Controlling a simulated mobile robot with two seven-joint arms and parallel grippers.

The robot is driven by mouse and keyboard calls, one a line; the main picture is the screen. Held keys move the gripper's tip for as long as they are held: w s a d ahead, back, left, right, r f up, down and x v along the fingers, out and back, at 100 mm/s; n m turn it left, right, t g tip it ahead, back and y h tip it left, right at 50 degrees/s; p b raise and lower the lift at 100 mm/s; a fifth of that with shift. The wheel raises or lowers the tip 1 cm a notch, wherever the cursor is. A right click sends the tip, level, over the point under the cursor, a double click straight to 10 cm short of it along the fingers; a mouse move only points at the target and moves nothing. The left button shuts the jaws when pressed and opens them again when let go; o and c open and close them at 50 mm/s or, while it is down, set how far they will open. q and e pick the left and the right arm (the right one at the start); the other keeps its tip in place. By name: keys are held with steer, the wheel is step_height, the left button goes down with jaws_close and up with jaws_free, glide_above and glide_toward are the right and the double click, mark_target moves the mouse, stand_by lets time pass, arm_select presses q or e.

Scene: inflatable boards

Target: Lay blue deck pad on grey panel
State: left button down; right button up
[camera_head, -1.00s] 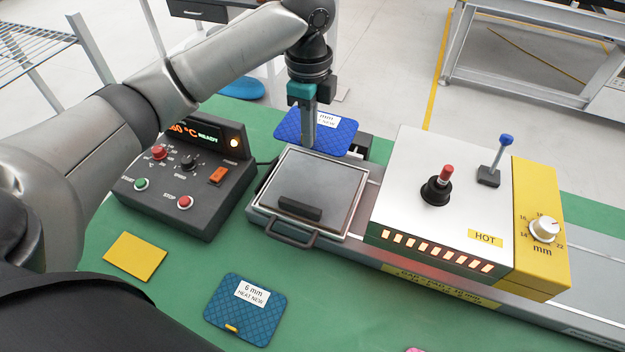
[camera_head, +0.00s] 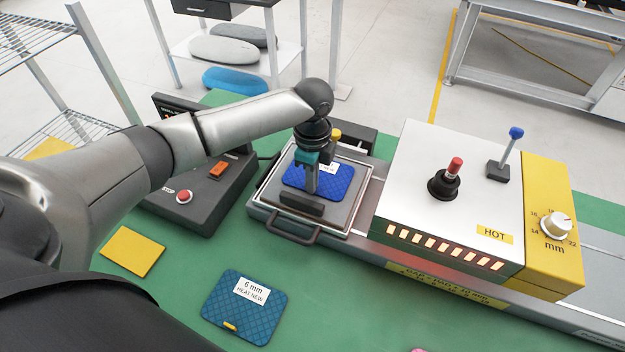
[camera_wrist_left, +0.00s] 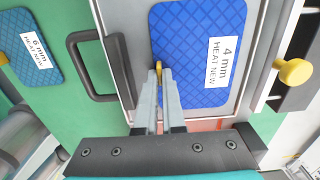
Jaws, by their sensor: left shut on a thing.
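The blue deck pad (camera_head: 335,186), with a white "4 mm" label, is over the grey panel (camera_head: 343,212) in the framed tray. In the left wrist view the pad (camera_wrist_left: 185,85) lies nearly square with the panel's frame. My left gripper (camera_head: 312,196) points down at the pad's near-left edge. In the left wrist view its fingers (camera_wrist_left: 160,78) are shut on the pad's small yellow tab. I cannot tell whether the pad touches the panel or hangs just above it. The fingers hide part of its edge. My right gripper is not in view.
A white heater box marked HOT (camera_head: 440,190) stands right, a control box (camera_head: 205,185) left. A teal "6 mm" pad (camera_head: 245,310) and yellow pad (camera_head: 132,252) lie on the green table.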

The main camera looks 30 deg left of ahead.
arm_select(q)
steer(key=c, duration=1)
jaws_free()
step_height(320, 180, up, 12)
steer(key=shift+r+p, duration=0.1)
steer(key=shift+p, duration=0.85)
